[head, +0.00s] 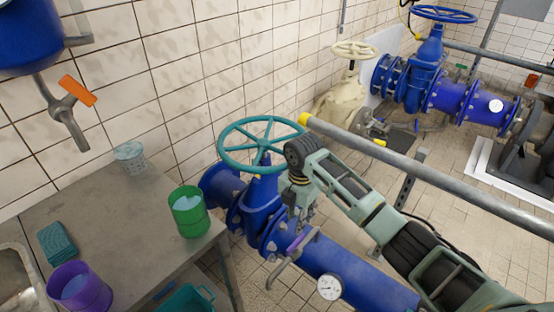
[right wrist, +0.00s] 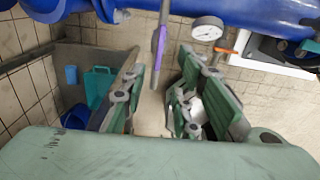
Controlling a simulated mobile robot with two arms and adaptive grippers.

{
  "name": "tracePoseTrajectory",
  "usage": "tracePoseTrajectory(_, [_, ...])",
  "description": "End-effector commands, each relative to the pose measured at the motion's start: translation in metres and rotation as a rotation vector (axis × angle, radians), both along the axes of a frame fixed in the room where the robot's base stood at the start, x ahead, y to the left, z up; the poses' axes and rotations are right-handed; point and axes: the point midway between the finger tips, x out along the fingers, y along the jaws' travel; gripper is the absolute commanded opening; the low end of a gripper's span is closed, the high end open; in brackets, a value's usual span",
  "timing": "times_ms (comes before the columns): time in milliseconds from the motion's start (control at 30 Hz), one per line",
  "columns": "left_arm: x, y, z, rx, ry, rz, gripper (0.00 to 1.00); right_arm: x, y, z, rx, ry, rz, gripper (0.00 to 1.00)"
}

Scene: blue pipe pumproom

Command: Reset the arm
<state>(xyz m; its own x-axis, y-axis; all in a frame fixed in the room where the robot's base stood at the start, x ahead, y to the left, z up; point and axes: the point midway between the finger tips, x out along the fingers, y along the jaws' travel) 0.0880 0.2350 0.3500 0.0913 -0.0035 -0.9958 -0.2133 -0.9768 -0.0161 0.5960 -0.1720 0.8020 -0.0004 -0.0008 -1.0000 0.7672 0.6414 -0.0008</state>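My right arm (head: 350,190) comes in from the lower right of the head view. Its gripper (head: 303,212) points down beside the blue pipe, partly hidden by the arm. In the right wrist view the two green-grey fingers (right wrist: 158,80) stand apart, with nothing held between them. A lever with a purple grip (head: 300,243) sits on the blue pipe just below the gripper. In the right wrist view this lever (right wrist: 159,42) appears beyond the gap between the fingertips; I cannot tell whether they touch it. My left gripper is not in view.
A teal handwheel (head: 262,140) and a long grey rail (head: 430,172) are close to my right arm. A pressure gauge (head: 329,287) is on the pipe (head: 365,285). A metal table (head: 130,215) at left holds a green cup (head: 189,212) and a purple cup (head: 80,290).

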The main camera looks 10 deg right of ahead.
Motion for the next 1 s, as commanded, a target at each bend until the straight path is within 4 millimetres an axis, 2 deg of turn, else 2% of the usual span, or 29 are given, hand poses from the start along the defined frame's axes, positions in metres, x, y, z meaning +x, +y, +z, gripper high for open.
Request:
tracePoseTrajectory(167, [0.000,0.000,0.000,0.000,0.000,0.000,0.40,-0.007,0.005,-0.007,0.007,-0.001,-0.020,0.28])
tracePoseTrajectory(267, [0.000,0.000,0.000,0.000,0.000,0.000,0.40,-0.027,0.020,-0.026,0.032,-0.004,-0.096,0.28])
tracePoseTrajectory(400, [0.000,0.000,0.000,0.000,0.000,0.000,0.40,-0.077,0.047,-0.057,0.100,-0.020,-0.326,0.28])
tracePoseTrajectory(567, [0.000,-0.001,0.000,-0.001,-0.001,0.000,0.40,-0.137,0.062,-0.076,0.187,-0.037,-0.689,0.28])
tracePoseTrajectory(667, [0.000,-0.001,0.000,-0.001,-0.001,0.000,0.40,-0.175,0.060,-0.079,0.234,-0.043,-0.942,0.28])
tracePoseTrajectory(800, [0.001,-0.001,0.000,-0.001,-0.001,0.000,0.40,-0.221,0.043,-0.073,0.281,-0.059,-1.290,0.28])
tracePoseTrajectory(1000, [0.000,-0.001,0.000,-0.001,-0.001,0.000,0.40,-0.262,0.016,-0.060,0.309,-0.086,-1.617,0.28])
